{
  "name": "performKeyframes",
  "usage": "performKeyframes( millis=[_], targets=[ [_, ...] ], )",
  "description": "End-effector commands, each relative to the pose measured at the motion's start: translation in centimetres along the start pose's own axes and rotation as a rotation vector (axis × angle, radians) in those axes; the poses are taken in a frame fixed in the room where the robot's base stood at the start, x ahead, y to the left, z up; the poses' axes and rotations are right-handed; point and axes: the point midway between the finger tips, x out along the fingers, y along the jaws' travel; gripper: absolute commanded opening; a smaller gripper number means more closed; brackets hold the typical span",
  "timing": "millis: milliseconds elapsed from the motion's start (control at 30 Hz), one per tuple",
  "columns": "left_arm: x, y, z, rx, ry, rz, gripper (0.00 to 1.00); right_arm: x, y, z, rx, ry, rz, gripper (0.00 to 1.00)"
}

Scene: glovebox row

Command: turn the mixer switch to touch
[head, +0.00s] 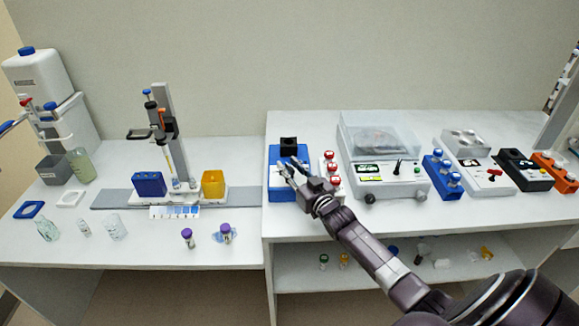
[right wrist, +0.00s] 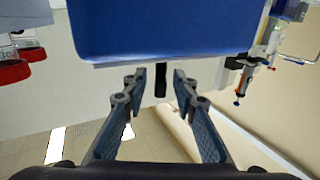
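The mixer (head: 282,193) is a blue box with a black top piece (head: 288,144), on the left end of the right-hand bench. My right gripper (head: 291,172) is over its front in the head view, partly covering it. In the right wrist view the mixer's blue body (right wrist: 160,28) fills the top. A small black upright part, probably the switch (right wrist: 160,82), shows between the fingertips of my right gripper (right wrist: 159,78). The fingers are apart, one on each side of it; contact cannot be told. The switch's setting is not readable. My left gripper is not in view.
Red-capped vials (head: 331,170) stand in a rack close to the mixer's right. A balance with a clear cover (head: 381,133) is beyond them. On the lower left bench stand a blue box (head: 148,184) and a yellow box (head: 213,183).

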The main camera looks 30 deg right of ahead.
Motion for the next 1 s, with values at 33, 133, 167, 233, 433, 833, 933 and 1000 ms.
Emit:
performKeyframes(
  millis=[33, 133, 167, 233, 433, 833, 933, 1000],
  targets=[
    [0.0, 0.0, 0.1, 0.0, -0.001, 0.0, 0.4, 0.0, 0.0, 0.0, 0.0, 0.0, 0.0, 0.26],
    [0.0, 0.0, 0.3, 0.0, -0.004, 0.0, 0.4, 0.0, 0.0, 0.0, 0.0, 0.001, 0.0, 0.26],
    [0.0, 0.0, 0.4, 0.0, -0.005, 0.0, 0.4, 0.0, 0.0, 0.0, 0.0, 0.001, 0.0, 0.24],
    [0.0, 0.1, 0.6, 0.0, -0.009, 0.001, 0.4, 0.0, 0.0, 0.0, 0.0, 0.001, 0.0, 0.16],
    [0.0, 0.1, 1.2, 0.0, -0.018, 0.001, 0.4, 0.0, 0.0, 0.0, 0.0, 0.001, 0.0, 0.0],
    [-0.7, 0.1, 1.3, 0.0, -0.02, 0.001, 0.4, 0.1, -0.2, -0.5, 0.008, 0.011, 0.056, 0.0],
    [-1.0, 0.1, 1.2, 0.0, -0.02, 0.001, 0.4, 0.1, -0.2, -0.6, 0.009, 0.012, 0.099, 0.0],
    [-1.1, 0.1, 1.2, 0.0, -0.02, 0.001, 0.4, 0.2, -0.1, -0.6, 0.01, 0.013, 0.129, 0.0]
  ],
)
